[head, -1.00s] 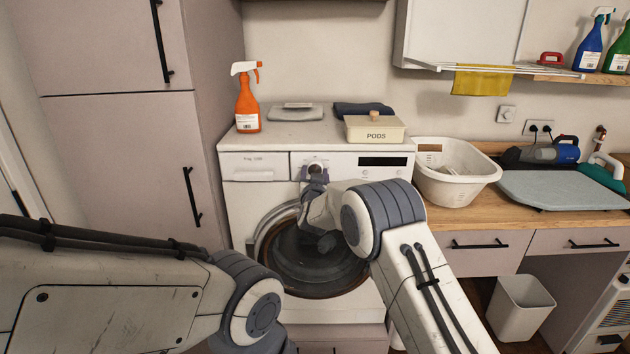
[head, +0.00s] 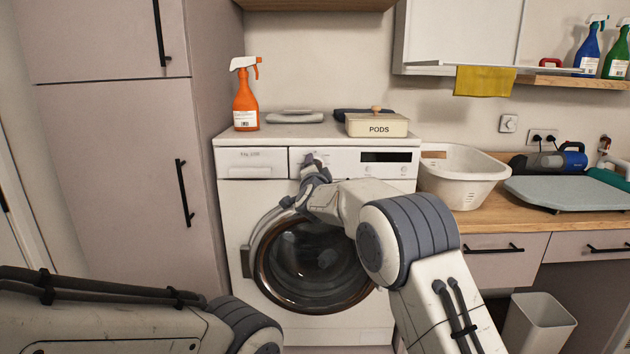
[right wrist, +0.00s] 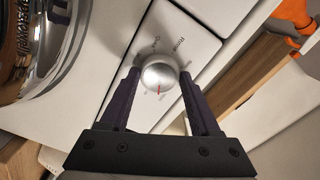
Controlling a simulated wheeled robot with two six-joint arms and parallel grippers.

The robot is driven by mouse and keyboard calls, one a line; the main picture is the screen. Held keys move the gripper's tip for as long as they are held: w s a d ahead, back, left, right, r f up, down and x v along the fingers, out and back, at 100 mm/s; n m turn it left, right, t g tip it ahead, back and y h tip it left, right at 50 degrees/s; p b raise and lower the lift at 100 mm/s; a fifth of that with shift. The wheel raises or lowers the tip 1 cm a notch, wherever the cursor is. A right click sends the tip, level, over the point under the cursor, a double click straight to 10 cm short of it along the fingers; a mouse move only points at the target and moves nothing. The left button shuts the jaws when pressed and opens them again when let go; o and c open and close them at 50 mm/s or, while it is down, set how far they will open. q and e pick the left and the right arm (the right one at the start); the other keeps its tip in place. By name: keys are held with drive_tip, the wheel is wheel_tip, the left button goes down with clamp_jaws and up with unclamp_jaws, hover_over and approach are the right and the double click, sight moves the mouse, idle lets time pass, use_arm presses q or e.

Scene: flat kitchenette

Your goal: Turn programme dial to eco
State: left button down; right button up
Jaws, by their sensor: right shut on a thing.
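The washing machine (head: 330,222) stands ahead with its round door shut. Its programme dial (right wrist: 159,74) is a silver knob in the right wrist view, with a red mark pointing down in the picture, towards my gripper's body. A label that seems to read "Rinse" and another word sit on the panel beyond it; labels on the near side are too small or covered to read. My right gripper (right wrist: 160,85) is shut on the dial, one dark finger on each side. In the head view my right gripper (head: 312,163) covers the dial. My left gripper is out of view.
An orange spray bottle (head: 245,98) and a pods box (head: 376,125) stand on top of the machine. A white laundry basket (head: 463,188) is on the counter to the right. A tall cabinet (head: 120,160) flanks the machine on the left.

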drive_tip(key=shift+f+m+b, duration=0.1)
drive_tip(key=shift+m+b, duration=1.6)
drive_tip(key=shift+m, duration=0.7)
drive_tip(key=o, duration=1.4)
